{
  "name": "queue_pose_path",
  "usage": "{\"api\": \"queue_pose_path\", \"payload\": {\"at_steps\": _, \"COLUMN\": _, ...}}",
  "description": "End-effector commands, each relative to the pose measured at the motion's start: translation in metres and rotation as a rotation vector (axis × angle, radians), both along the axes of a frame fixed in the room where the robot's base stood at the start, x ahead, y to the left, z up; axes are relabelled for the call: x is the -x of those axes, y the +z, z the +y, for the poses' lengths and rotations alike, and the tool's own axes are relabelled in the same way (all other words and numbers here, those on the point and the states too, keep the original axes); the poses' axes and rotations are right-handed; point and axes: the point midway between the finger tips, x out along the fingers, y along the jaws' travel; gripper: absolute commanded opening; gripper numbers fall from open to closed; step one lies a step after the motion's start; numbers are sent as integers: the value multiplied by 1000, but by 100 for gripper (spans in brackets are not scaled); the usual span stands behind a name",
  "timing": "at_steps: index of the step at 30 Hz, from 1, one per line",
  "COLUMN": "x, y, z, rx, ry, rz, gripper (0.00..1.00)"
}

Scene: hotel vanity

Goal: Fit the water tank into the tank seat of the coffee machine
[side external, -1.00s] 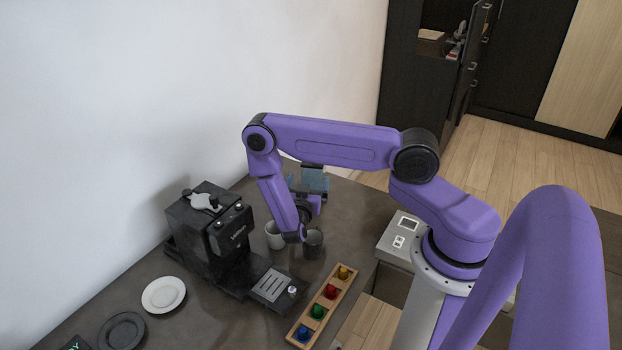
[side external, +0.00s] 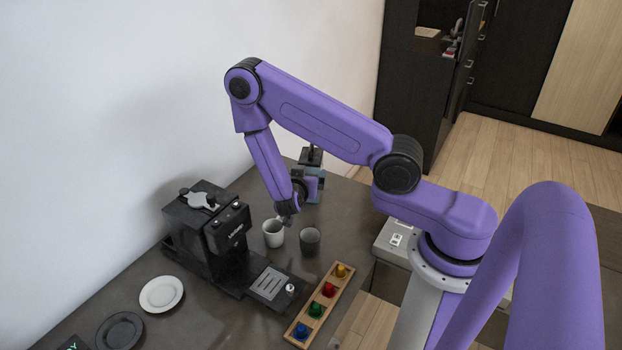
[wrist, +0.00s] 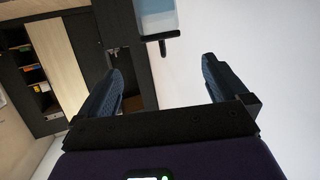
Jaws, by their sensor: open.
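The water tank (side external: 320,188) is a pale blue block at the back of the counter, partly hidden behind my wrist in the side view. In the wrist view the tank (wrist: 158,18) shows at the top edge, cut off by the frame, with a small dark handle-like part sticking out of it. My gripper (wrist: 163,68) is open, with nothing between its two dark fingers; the tank is beyond the fingertips and apart from them. The black coffee machine (side external: 212,232) stands at the left against the wall. I cannot clearly make out its tank seat.
A white cup (side external: 273,233) and a grey cup (side external: 310,240) stand between machine and arm. A wooden rack (side external: 320,305) of coloured capsules lies at the front. A white plate (side external: 161,294) and a dark plate (side external: 119,331) lie left. The wall is close behind.

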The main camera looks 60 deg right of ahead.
Motion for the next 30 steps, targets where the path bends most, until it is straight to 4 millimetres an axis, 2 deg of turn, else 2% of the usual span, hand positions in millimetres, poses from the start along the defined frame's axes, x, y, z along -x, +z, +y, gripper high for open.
{"api": "queue_pose_path", "payload": {"at_steps": 5, "x": 3, "y": 2, "z": -2, "rx": -28, "ry": -3, "rz": 13, "gripper": 100}}
{"api": "queue_pose_path", "payload": {"at_steps": 21, "x": -31, "y": -31, "z": -85, "rx": -26, "ry": -5, "rz": 10, "gripper": 100}}
{"api": "queue_pose_path", "payload": {"at_steps": 30, "x": -41, "y": -39, "z": -104, "rx": -27, "ry": -1, "rz": 11, "gripper": 100}}
